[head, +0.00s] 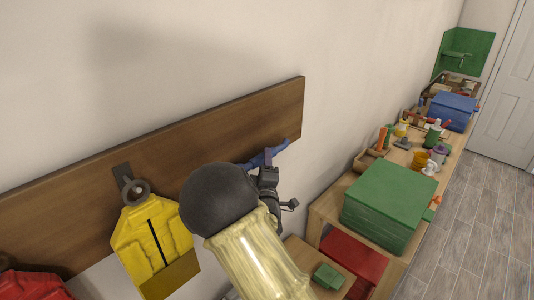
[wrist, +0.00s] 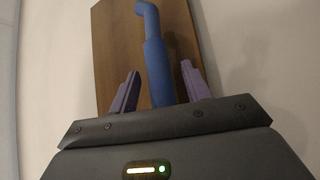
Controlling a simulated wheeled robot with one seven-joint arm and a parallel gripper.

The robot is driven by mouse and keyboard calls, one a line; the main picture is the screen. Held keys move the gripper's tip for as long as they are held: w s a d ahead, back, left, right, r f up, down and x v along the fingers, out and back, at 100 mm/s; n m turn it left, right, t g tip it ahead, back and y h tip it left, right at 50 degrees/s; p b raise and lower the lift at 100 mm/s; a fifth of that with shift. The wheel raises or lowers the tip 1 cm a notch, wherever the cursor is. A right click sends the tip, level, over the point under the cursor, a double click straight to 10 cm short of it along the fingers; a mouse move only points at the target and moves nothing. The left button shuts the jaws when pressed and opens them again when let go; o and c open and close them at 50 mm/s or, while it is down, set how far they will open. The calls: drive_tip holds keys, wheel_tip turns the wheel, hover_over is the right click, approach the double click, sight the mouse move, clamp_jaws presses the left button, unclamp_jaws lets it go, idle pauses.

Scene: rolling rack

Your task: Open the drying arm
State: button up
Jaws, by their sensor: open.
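The drying arm is a blue bar with a bent end (wrist: 156,55), in front of the wooden wall board in the wrist view. In the head view part of the blue drying arm (head: 280,147) shows at the board's right end, running along the board. My gripper (wrist: 160,68) is open, with one purple finger on each side of the blue bar. Gaps show between the bar and both fingers, so I see no grip. In the head view my gripper (head: 268,160) is at the bar, and my arm hides what is behind it.
The wooden board (head: 220,125) is fixed to the wall. A yellow jacket (head: 150,235) hangs from it at left, with a red item (head: 30,286) beyond. A low shelf at right holds a green box (head: 390,200), a blue box (head: 452,110) and small items. The floor at far right is clear.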

drive_tip(key=shift+w, duration=0.35)
drive_tip(key=shift+s+a+r, duration=0.1)
drive_tip(key=shift+s, duration=0.1)
clamp_jaws()
drive_tip(key=shift+a, duration=0.2)
